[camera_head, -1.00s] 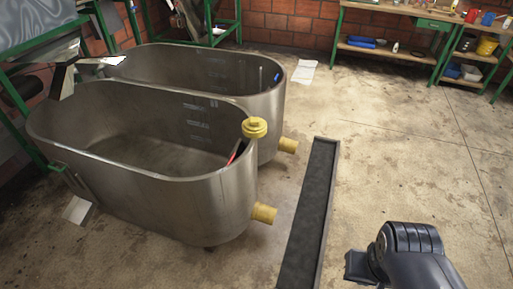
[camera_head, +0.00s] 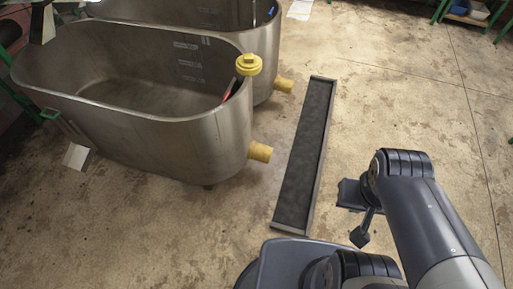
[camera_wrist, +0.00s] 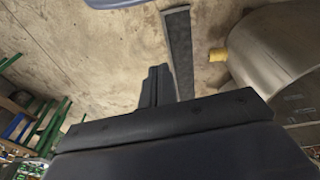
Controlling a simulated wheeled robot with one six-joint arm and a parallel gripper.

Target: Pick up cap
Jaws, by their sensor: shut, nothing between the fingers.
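The yellow cap (camera_head: 248,64) sits at the right end of the near metal tub (camera_head: 205,145), at its rim, in the head view. A thin red thing shows just below it, partly hidden. My gripper (camera_wrist: 159,78) is shut and empty in the wrist view, its dark fingers together above the concrete floor. The cap cannot be made out in the wrist view. In the head view my arm is at the lower right, well apart from the cap.
A second metal tub (camera_head: 262,38) stands behind the near one. Yellow pipe stubs (camera_head: 260,152) stick out at the tubs' right ends. A long dark floor channel (camera_head: 305,150) lies between the tubs and my arm.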

